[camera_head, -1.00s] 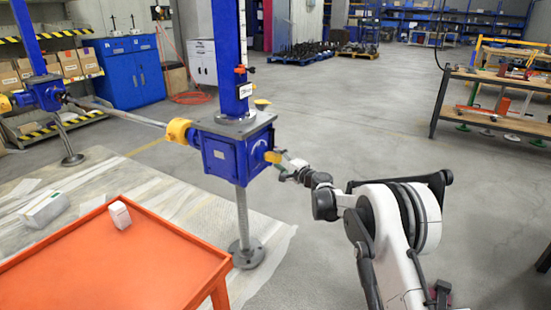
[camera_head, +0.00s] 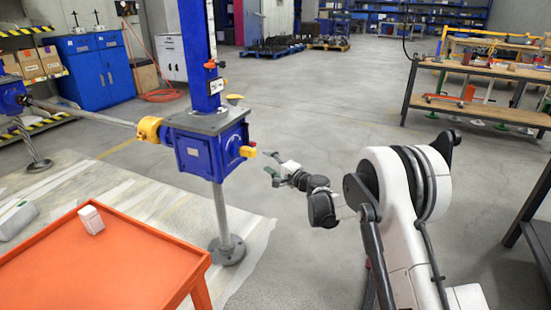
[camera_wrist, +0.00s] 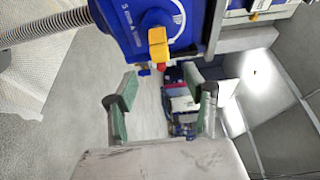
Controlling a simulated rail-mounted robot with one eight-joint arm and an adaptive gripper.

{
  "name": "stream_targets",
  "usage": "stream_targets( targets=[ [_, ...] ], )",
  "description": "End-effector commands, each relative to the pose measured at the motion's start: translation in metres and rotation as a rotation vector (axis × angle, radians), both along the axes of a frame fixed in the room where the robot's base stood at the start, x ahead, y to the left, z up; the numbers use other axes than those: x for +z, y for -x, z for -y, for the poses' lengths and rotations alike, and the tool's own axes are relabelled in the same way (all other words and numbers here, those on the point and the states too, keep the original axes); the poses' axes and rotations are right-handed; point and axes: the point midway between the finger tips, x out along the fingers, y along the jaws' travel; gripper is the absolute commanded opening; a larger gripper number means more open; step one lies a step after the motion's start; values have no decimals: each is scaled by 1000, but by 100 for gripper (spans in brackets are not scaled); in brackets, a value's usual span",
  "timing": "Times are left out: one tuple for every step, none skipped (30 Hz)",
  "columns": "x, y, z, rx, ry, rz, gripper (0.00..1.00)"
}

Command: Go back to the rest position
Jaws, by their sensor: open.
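My gripper (camera_head: 272,164) is open and empty, to the right of the blue screw jack (camera_head: 207,146) in the head view. A gap shows between the fingertips and the jack's yellow knob (camera_head: 248,151). In the wrist view the two green-padded fingers (camera_wrist: 161,100) are spread wide with nothing between them. The yellow and orange knob (camera_wrist: 158,45) appears just beyond them, apart from both fingers, on the blue jack housing (camera_wrist: 150,15).
An orange table (camera_head: 110,262) with a small white box (camera_head: 90,219) stands at the lower left. A workbench (camera_head: 480,70) stands at the right, and a dark table edge (camera_head: 530,215) is at the far right. Open floor (camera_head: 330,110) lies behind my arm.

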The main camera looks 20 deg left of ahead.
Motion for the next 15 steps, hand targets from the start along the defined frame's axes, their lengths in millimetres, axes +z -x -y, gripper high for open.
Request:
stream_targets(
  targets=[
    [0,0,0,0,0,0,47],
    [0,0,0,0,0,0,47],
    [1,0,0,0,1,0,47],
    [2,0,1,-1,3,1,47],
    [3,0,2,-1,6,2,47],
    [7,0,4,-2,13,5,47],
    [11,1,6,-3,21,9,47],
    [16,2,10,-4,32,13,47],
    [23,3,15,-6,48,19,47],
    [30,4,19,-6,64,25,47],
    [37,6,24,-8,80,31,47],
    [47,8,31,-10,103,40,47],
    [54,11,37,-11,124,47,47],
    [62,13,42,-13,143,53,47],
    [71,17,50,-15,169,63,47]
  ],
)
